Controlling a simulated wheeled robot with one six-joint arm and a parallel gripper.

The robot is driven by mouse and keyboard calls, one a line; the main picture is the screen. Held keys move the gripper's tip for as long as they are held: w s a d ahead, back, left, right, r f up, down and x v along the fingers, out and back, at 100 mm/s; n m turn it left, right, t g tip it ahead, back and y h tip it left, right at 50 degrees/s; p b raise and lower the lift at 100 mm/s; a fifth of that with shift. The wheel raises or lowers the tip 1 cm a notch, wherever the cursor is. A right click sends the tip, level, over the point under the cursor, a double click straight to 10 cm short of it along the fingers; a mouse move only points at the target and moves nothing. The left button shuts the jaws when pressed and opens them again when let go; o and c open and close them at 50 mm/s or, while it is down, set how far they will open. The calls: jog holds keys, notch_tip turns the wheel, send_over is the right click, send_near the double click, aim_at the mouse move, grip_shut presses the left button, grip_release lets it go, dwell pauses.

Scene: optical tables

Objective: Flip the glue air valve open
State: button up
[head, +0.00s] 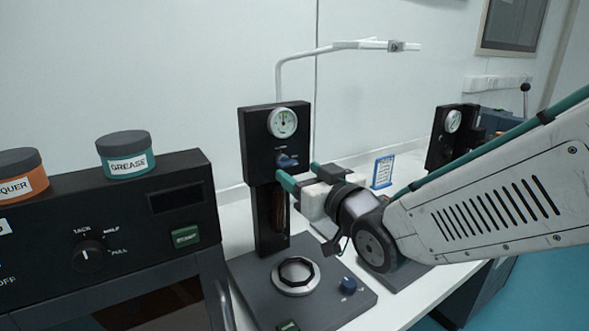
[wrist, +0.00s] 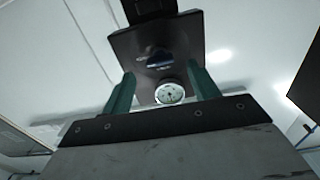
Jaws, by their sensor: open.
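A black upright panel (head: 254,146) carries a round white dial gauge (head: 282,122) with a small blue valve lever (head: 287,161) below it. The lever's label is too small to read. In the wrist view the panel is upside down, with the lever (wrist: 160,60) beyond my fingers and the gauge (wrist: 170,94) seen between them. My gripper (head: 299,173) is open and empty, its two green fingers just in front of and slightly below the lever. In the wrist view, the fingers of my gripper (wrist: 162,74) stand either side of the lever's line. No contact with the lever is visible.
A black oven-like unit (head: 110,235) at left bears a grease jar (head: 126,156). A second gauge unit (head: 448,135) and a blue-framed sign (head: 383,171) stand behind my arm.

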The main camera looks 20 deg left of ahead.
jog(key=v, duration=0.4)
jog(key=shift+a, duration=0.1)
notch_tip(320, 180, down, 8)
jog(key=d+g+h, duration=0.2)
jog(key=h, duration=0.2)
jog(key=s+d+f+m+g+h, duration=0.1)
jog(key=s+d+f+g+h, duration=0.15)
jog(key=d, duration=0.35)
jog(key=s+d+f+m+g+h, duration=0.1)
jog(key=d+f+m+h, duration=0.15)
jog(key=d, duration=0.45)
jog(key=s+d+r+m+g+h, duration=0.2)
jog(key=s+d, duration=0.6)
jog(key=d, duration=0.4)
jog(key=s+d+r+m+g+h, duration=0.2)
jog(key=s+d+r+m, duration=0.2)
jog(key=s+d, duration=0.5)
jog(key=d, duration=0.2)
jog(key=shift+d+g+h, duration=0.35)
jog(key=shift+d+h, duration=0.05)
